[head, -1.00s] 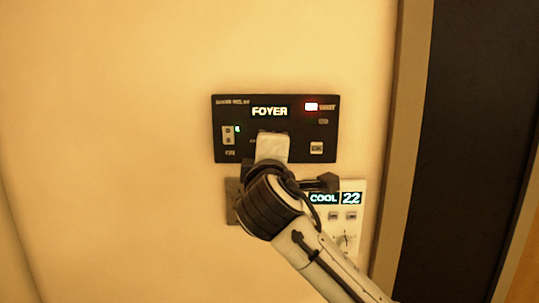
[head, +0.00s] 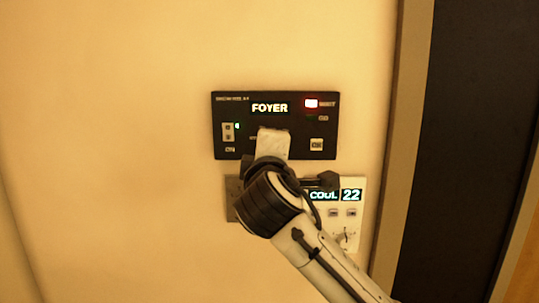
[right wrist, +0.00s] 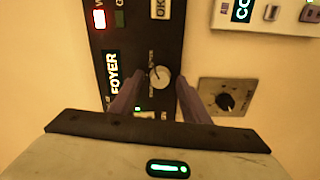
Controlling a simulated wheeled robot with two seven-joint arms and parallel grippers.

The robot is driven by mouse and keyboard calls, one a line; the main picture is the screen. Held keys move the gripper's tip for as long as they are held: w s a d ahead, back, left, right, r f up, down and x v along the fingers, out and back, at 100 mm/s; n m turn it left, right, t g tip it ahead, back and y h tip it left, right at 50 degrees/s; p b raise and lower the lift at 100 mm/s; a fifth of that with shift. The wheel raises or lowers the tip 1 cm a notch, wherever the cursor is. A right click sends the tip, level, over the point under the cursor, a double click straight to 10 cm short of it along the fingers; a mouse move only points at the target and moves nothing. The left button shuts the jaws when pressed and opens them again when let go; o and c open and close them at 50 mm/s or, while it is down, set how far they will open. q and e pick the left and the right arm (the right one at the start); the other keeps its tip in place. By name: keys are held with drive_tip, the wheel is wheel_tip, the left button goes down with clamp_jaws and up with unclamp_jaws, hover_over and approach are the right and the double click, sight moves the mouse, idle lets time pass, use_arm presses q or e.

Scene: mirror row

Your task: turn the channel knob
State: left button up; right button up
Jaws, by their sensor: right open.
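The black panel (head: 225,116) on the wall has a display reading FOYER (head: 269,108), a lit red WAIT lamp (head: 311,103), a dark GO lamp, a switch (head: 228,131) with a small green light, and an OK button (head: 316,144). The channel knob (right wrist: 160,77) is a small round pale knob in the right wrist view, beside the FOYER display. My right gripper (right wrist: 152,102) is open, its two fingers apart on either side below the knob, not closed on it. In the head view my right gripper (head: 272,143) covers the knob.
A white thermostat panel (head: 352,213) reading COOL 22 sits below right, partly behind my arm. A plate with a black dial (right wrist: 227,101) is beside the panel. A dark door (head: 455,150) with a frame stands at the right. Bare wall lies left.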

drive_tip(key=s+b, duration=0.1)
drive_tip(key=s, duration=0.9)
drive_tip(key=shift+f, duration=0.1)
drive_tip(key=s+d+f+m+g+y, duration=0.1)
drive_tip(key=d+f+m+g, duration=0.15)
drive_tip(key=f, duration=1.45)
drive_tip(key=s+d+f+m+g+y, duration=0.1)
drive_tip(key=d+f+m+g+y, duration=0.15)
drive_tip(key=f, duration=1.55)
drive_tip(key=s+d+f+m+g, duration=0.2)
drive_tip(key=s+d+f+m, duration=0.2)
drive_tip(key=s+f, duration=0.8)
drive_tip(key=s+d+f+m+g, duration=0.2)
drive_tip(key=s+d+f+m, duration=0.3)
drive_tip(key=s+f, duration=0.7)
drive_tip(key=shift+s+d+f+m+h, duration=0.4)
drive_tip(key=shift+s+d, duration=0.5)
drive_tip(key=shift+d, duration=0.3)
